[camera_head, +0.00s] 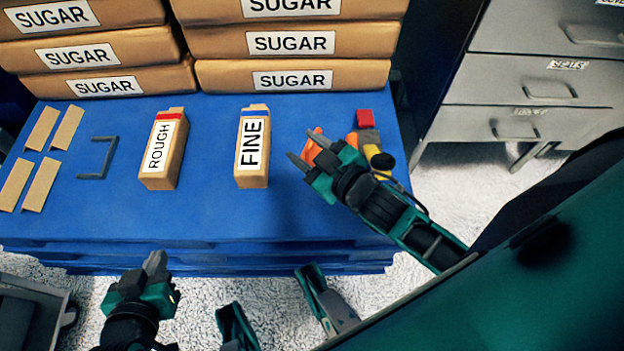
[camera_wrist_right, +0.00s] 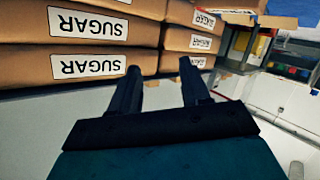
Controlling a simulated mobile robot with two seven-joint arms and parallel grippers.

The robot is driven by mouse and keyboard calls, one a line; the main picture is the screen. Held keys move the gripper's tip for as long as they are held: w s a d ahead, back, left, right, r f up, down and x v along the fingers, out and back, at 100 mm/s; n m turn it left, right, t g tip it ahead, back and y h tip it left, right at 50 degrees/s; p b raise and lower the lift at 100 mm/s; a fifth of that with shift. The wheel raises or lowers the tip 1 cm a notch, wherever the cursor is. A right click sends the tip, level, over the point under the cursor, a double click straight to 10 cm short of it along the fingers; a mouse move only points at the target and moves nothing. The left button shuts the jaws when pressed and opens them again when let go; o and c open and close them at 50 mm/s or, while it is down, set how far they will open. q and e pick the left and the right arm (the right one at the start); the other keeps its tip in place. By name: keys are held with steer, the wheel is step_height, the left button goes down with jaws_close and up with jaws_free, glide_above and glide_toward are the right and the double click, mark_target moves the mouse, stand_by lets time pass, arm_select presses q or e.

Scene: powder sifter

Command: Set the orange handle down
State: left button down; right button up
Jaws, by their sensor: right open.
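In the head view, orange handle parts (camera_head: 312,147) show close beside the fingertips of my right gripper (camera_head: 307,158), over the right part of the blue pallet (camera_head: 225,215). Another bit of orange shows just behind this gripper. The gripper hides much of that area, so I cannot tell whether the handle touches the pallet or a finger. In the right wrist view my right gripper (camera_wrist_right: 160,78) has its fingers wide apart with nothing between them; no orange handle shows there. My left gripper (camera_head: 155,262) is at the front left, off the pallet, and its fingers look close together.
A ROUGH box (camera_head: 160,150) and a FINE box (camera_head: 252,148) stand mid-pallet. Flat tan pieces (camera_head: 41,185) and a grey bracket (camera_head: 97,157) lie left. A red block (camera_head: 364,119) and a yellow piece (camera_head: 382,174) lie right. Sugar bags (camera_head: 292,79) are stacked behind; a drawer cabinet (camera_head: 540,90) stands right.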

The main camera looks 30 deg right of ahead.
steer(key=s+a+f+m+g, duration=0.2)
steer(key=s+f+m+g, duration=0.1)
steer(key=s, duration=0.3)
steer(key=shift+s+a+f+m+g, duration=0.25)
steer(key=shift+a+f+m+g, duration=0.05)
steer(key=shift+f, duration=0.15)
arm_select(q)
steer(key=shift+r, duration=0.15)
steer(key=s+a+r+y+p, duration=0.1)
steer(key=a+r+p, duration=0.2)
steer(key=r+p, duration=0.8)
steer(key=p, duration=0.4)
steer(key=shift+s, duration=0.25)
arm_select(e)
steer(key=s+d+r, duration=0.1)
steer(key=d+r, duration=0.2)
steer(key=r, duration=0.8)
steer(key=shift+s+r+h, duration=0.15)
steer(key=shift+s+h, duration=0.05)
steer(key=shift+h, duration=0.2)
arm_select(q)
steer(key=shift+s, duration=0.1)
arm_select(e)
steer(key=shift+a, duration=0.1)
